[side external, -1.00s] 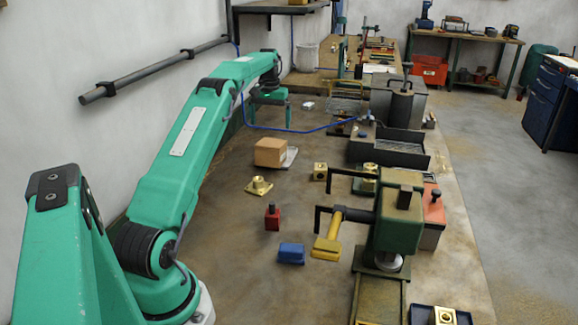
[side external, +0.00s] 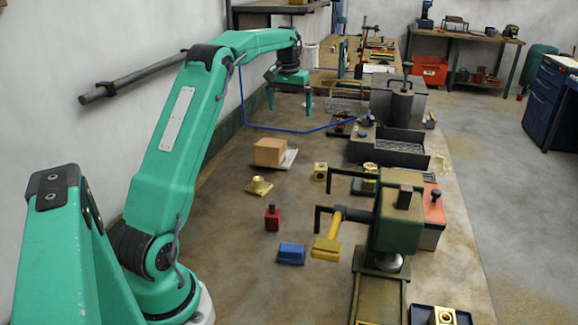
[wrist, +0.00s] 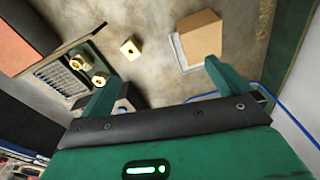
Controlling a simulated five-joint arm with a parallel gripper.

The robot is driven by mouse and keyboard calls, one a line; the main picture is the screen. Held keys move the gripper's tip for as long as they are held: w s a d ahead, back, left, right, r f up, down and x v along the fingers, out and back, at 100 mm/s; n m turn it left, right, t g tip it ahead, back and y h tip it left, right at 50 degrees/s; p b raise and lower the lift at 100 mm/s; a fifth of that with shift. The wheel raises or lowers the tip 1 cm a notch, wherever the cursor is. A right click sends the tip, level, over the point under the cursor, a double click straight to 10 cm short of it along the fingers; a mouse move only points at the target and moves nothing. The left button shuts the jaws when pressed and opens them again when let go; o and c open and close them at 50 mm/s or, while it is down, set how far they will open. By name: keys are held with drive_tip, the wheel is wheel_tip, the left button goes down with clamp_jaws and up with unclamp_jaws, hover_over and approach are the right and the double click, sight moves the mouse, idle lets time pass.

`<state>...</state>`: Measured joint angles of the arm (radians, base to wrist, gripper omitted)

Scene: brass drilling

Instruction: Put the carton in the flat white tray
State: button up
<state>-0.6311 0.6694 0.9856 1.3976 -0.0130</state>
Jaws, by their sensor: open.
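The carton (side external: 269,151) is a light brown box near the middle of the bench. The flat white tray (side external: 290,158) shows along its right side, partly hidden by the carton. In the wrist view the carton (wrist: 200,38) overlaps the white tray (wrist: 180,54), whose edge shows on two sides. I cannot tell whether the carton rests fully inside the tray. My gripper (side external: 290,104) is open and empty, above the bench and beyond the carton in the side view. In the wrist view its fingers (wrist: 161,74) are apart, with the carton ahead of the right finger.
A brass flanged piece (side external: 259,186), a brass block (side external: 320,171), a red piece (side external: 272,218) and a blue block (side external: 291,253) lie nearby. A green drilling machine (side external: 396,220) stands at right. A blue hose (side external: 290,131) crosses the bench behind the carton.

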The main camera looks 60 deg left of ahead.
drive_tip(key=s+d+r+m+t, duration=0.1)
drive_tip(key=s+d+r, duration=0.2)
drive_tip(key=d, duration=0.4)
drive_tip(key=s+d+r+m, duration=0.1)
drive_tip(key=s+d+r, duration=0.15)
drive_tip(key=d, duration=0.55)
drive_tip(key=s+d+r+m+t, duration=0.1)
drive_tip(key=s+d+r+m, duration=0.15)
drive_tip(key=d, duration=0.45)
drive_tip(key=s+d+f+m+t, duration=0.1)
drive_tip(key=s+d+f, duration=0.2)
drive_tip(key=s+d, duration=0.3)
drive_tip(key=s+d+f+m+t, duration=0.1)
drive_tip(key=s+d+f+m, duration=0.1)
drive_tip(key=s+d+f, duration=0.2)
drive_tip(key=s+d, duration=0.3)
drive_tip(key=s, duration=0.4)
drive_tip(key=shift+s+t+h, duration=0.25)
drive_tip(key=shift+t+h, duration=0.05)
drive_tip(key=shift+t, duration=0.1)
